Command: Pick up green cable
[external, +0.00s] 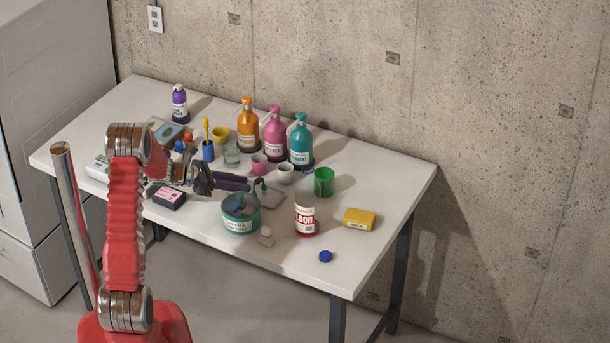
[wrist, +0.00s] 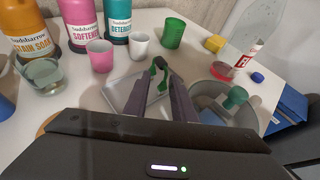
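The green cable (wrist: 154,74) shows in the wrist view as a small bent green piece with a dark end, over a pale grey flat tray (wrist: 122,97). In the external view the cable (external: 257,185) is just past my fingertips, and the tray (external: 273,198) lies beside it. My gripper (external: 249,183) reaches right, low over the table. In the wrist view my gripper (wrist: 160,78) has its two dark fingers apart, with the cable seen in line with the gap. I cannot tell whether they touch it. The cable's lower part is partly hidden.
A teal-rimmed round tub (external: 240,214) stands close in front of my gripper. Orange (external: 247,125), pink (external: 274,135) and teal (external: 301,142) bottles stand behind, with a white cup (external: 285,174) and a green cup (external: 323,182).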

